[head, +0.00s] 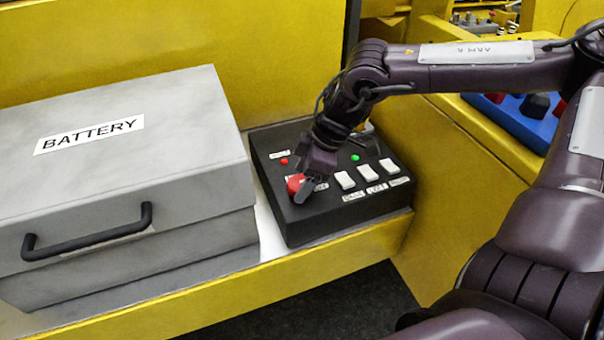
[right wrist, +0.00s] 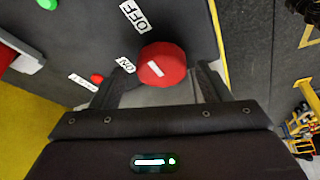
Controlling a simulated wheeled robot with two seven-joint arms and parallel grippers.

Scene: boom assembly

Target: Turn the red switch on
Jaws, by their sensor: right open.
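The red switch (head: 296,184) is a round red knob on a black control box (head: 290,226), close to the box's left front edge. In the right wrist view the red switch (right wrist: 162,64) bears a short white line, with an "ON" label (right wrist: 125,65) and an "OFF" label (right wrist: 134,16) beside it. My right gripper (head: 303,188) is open at the knob. In the right wrist view its fingers (right wrist: 155,85) stand on either side of the knob's near part. I cannot tell whether they touch it. My left gripper is not in view.
Several white rocker switches (head: 345,180), a green light (head: 355,157) and a small red light (head: 284,161) are on the box. A grey battery case (head: 190,130) stands close on the left. A yellow ledge (head: 340,242) runs along the front.

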